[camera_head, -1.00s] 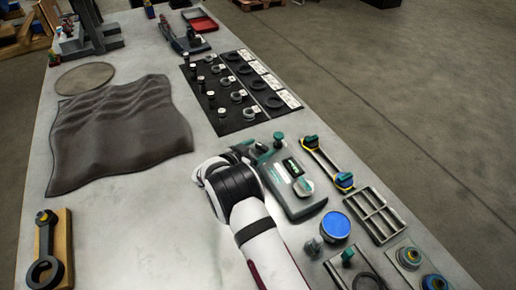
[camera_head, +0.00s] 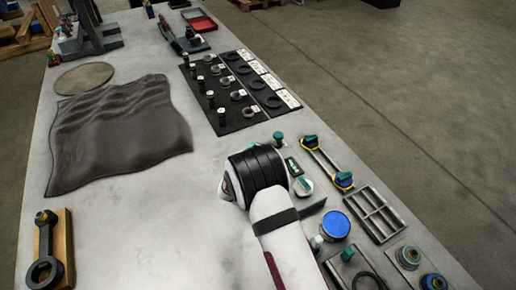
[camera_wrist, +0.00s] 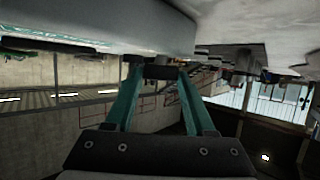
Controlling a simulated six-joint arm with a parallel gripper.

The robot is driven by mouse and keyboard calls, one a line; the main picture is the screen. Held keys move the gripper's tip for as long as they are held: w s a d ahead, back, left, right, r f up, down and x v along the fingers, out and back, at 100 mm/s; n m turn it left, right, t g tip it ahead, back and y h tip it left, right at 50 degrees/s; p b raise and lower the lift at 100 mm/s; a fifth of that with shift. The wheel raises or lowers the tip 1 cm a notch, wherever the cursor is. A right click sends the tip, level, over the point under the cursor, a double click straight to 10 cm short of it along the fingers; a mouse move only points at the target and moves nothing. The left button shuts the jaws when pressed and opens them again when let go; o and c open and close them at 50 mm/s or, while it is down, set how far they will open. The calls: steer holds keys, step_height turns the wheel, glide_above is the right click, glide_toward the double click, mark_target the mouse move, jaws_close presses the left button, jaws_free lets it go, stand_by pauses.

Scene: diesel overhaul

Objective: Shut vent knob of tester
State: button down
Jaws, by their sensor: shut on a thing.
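In the wrist view the tester's grey body (camera_wrist: 120,30) with teal lettering fills the upper left, close above the fingers. My gripper (camera_wrist: 160,73) has two teal fingers shut on a short dark piece, the vent knob (camera_wrist: 160,72) as far as I can tell, at the tester's side.
A blue round container (camera_head: 335,225), a grey divided tray (camera_head: 375,214) and a yellow-and-black tool (camera_head: 326,160) lie to the right. A black mat (camera_head: 225,125) with several rings and small parts is behind. The bench left of my arm is clear up to a dark cloth (camera_head: 115,135).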

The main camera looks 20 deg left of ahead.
steer(key=shift+d+n+y, duration=0.15)
steer(key=shift+n+y, duration=0.35)
steer(key=shift+y, duration=0.1)
steer(key=shift+c, duration=1.2)
jaws_free()
steer(key=v, duration=1.5)
steer(key=shift+s+r, duration=0.2)
steer(key=shift+s, duration=0.15)
